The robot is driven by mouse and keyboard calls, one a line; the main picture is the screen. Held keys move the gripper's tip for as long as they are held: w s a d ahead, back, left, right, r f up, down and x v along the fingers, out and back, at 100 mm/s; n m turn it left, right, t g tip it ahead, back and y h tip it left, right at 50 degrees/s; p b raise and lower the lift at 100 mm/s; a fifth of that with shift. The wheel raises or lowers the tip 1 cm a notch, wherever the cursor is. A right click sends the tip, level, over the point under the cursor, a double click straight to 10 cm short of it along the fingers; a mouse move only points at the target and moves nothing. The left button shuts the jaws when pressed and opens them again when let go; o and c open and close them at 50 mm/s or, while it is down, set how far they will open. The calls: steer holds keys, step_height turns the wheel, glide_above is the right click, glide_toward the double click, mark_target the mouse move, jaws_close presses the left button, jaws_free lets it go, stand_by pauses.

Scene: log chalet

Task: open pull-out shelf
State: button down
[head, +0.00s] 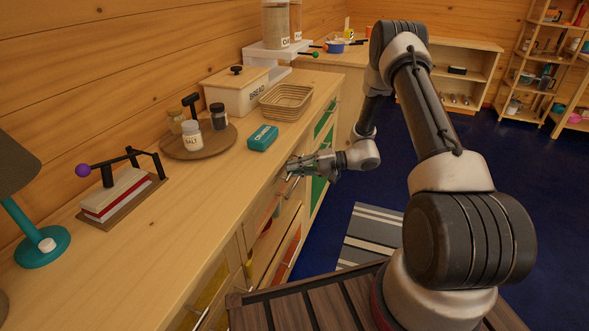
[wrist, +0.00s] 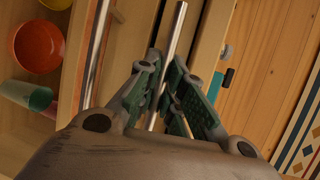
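My gripper (head: 293,168) is at the front edge of the wooden counter (head: 215,185) in the head view, beside the upper part of its front. In the wrist view my gripper (wrist: 166,62) has its two green-padded fingers apart, one on each side of a metal bar handle (wrist: 175,30). The bar runs lengthwise between the fingers, nearer the left one; I cannot tell whether it touches a pad. A second metal bar (wrist: 95,50) lies to the left, outside the fingers. Which front is the pull-out shelf is not clear, as my gripper hides part of it.
An orange bowl (wrist: 38,47) and a green cup (wrist: 25,95) are in an open compartment left of the bars. A teal box (head: 262,138), wicker basket (head: 286,102) and round tray (head: 172,150) stand on the counter. Blue floor (head: 330,235) and a striped rug (head: 372,232) lie right.

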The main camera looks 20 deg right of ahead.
steer(key=shift+d, duration=0.1)
steer(key=s+d, duration=0.9)
steer(key=d, duration=0.3)
steer(key=s+d, duration=0.9)
steer(key=d, duration=0.4)
steer(key=shift+s, duration=0.25)
steer(key=shift+d, duration=0.1)
steer(key=c, duration=1.8)
jaws_free()
steer(key=v, duration=1.2)
